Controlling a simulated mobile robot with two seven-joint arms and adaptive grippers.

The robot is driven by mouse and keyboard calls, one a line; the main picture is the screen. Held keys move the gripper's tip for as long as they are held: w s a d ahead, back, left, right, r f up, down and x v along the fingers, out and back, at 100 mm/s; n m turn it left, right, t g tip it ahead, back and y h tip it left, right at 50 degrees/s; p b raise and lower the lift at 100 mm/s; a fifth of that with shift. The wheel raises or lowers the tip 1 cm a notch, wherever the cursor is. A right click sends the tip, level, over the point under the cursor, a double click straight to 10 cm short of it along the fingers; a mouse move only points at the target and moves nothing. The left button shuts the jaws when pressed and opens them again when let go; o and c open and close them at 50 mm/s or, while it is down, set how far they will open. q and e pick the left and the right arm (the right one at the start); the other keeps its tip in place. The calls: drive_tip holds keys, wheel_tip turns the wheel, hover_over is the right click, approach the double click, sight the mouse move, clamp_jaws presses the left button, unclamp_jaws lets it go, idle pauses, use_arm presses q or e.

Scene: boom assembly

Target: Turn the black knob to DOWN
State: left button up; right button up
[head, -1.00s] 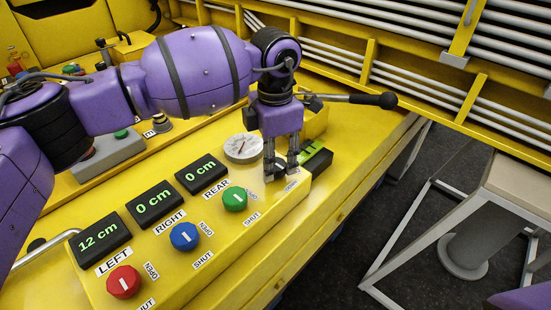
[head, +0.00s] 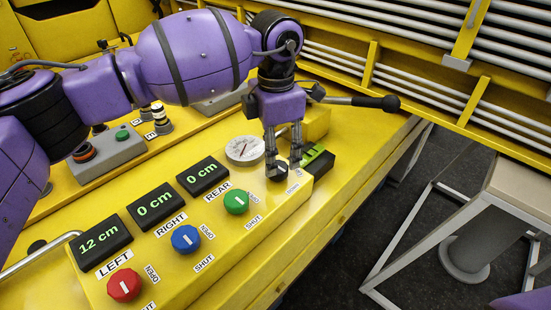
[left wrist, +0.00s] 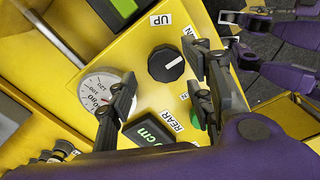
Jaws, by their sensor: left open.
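The black knob (left wrist: 166,61) sits on the yellow panel in the left wrist view, its white line slanting between lower left and upper right. An UP label (left wrist: 161,20) is above it; another label at its upper right is partly hidden by a finger. In the head view, the knob (head: 276,173) shows at the fingertips. My left gripper (head: 283,168) is open above the knob, pointing down. In the left wrist view its fingers (left wrist: 161,68) stand either side of the knob, apparently not touching it. My right gripper (left wrist: 236,32) shows partly at upper right; its opening is unclear.
Green (head: 236,201), blue (head: 185,238) and red (head: 124,285) knobs line the panel, beside displays reading 0, 0 and 12 cm. A round gauge (head: 245,150) and a green-lit black box (head: 318,158) are close to my left gripper. A black-ended lever (head: 376,102) extends behind it.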

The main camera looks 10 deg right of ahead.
use_arm(q)
wheel_tip(320, 180, up, 9)
idle(0.6)
